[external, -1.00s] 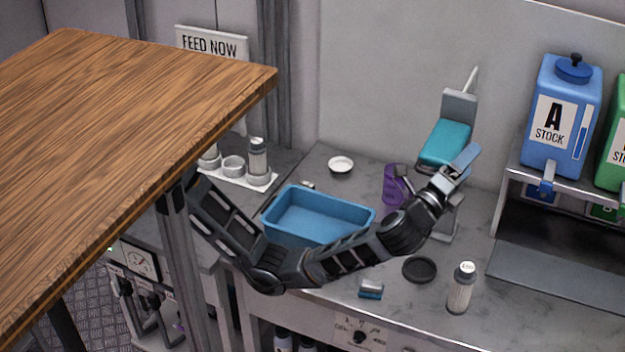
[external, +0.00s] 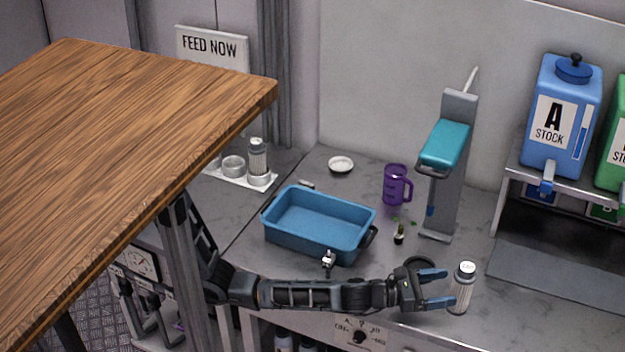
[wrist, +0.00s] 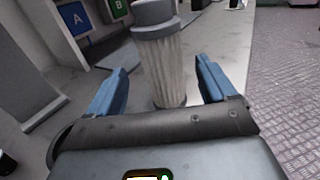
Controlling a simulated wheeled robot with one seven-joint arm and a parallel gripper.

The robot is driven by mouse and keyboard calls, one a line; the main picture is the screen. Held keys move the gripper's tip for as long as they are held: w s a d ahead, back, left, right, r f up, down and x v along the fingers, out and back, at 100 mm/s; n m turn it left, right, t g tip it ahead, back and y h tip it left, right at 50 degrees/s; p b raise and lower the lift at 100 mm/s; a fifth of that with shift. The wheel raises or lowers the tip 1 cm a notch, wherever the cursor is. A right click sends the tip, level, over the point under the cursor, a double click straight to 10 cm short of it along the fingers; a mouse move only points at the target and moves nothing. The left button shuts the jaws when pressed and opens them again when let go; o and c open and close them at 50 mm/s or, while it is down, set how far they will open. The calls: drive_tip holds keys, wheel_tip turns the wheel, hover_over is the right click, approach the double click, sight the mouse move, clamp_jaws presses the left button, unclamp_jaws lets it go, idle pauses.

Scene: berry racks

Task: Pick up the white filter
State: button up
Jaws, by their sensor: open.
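The white filter (external: 461,289) is a pale ribbed cylinder with grey ends and a white top label. It stands upright near the counter's front edge, right of centre in the external view. In the wrist view the filter (wrist: 160,60) rises between the two blue fingers. My gripper (external: 442,287) is open and low over the counter, its fingers reaching toward the filter from the left. My gripper in the wrist view (wrist: 160,88) has a finger on each side of the filter, with gaps showing. Whether the filter's base touches the palm is hidden.
A blue tray (external: 318,245), a purple jug (external: 396,186) and a grey stand (external: 445,215) with a teal block are farther back. A dispenser shelf (external: 560,265) stands at the right. The front edge is close.

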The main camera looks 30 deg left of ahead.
sight(470, 284)
drive_tip(key=b+x, duration=0.1)
drive_tip(key=x, duration=0.6)
drive_tip(key=shift+d, duration=0.3)
drive_tip(key=shift+w, duration=0.1)
drive_tip(key=shift+r, duration=0.1)
drive_tip(key=c, duration=1.1)
